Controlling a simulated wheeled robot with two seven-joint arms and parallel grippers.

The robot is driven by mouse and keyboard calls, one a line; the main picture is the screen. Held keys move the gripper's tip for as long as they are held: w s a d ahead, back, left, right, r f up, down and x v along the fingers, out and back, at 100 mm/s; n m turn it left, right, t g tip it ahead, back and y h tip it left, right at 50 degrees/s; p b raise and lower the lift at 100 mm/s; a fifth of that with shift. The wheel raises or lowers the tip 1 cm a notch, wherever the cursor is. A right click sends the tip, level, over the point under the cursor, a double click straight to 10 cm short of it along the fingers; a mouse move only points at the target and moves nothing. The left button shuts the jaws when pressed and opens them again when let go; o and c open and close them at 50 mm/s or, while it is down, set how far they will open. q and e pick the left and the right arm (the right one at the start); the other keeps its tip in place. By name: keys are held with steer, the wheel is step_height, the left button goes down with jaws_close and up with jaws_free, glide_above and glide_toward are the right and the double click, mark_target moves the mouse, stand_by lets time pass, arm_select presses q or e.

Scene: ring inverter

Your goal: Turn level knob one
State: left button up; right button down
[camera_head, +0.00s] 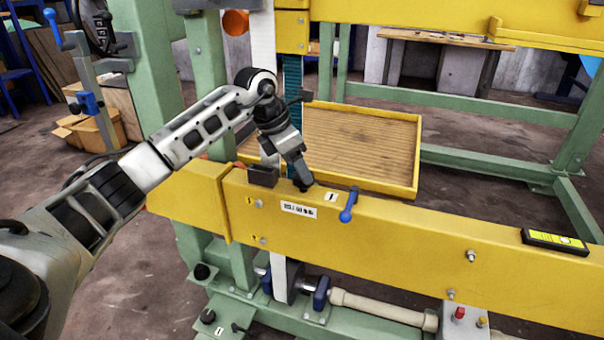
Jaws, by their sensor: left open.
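My left gripper (302,184) points down at the top of the yellow beam (400,235), left of a white label marked 1 (331,197). It is open; whether its dark fingertips touch the beam or a knob there I cannot tell. A blue-handled lever (349,205) stands on the beam just right of that label. A small black knob (207,316) sits low on the green base at the lower left, beside another label marked 1 (218,331). Another black knob (202,271) is above it. Which knob is level knob one is unclear. My right gripper is not in view.
A spirit level (555,241) lies on the beam's right end. A dark open box (263,176) sits on the beam left of the gripper. Behind is a yellow-rimmed wooden tray (416,160). Green posts (155,85) and an upper yellow beam (400,15) frame the space.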

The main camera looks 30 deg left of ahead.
arm_select(q)
steer(key=shift+x, duration=1.7)
steer(key=shift+r, duration=0.1)
steer(key=c, duration=1)
steer(key=shift+o, duration=0.2)
steer(key=shift+r+n, duration=0.1)
steer(key=shift+n, duration=0.2)
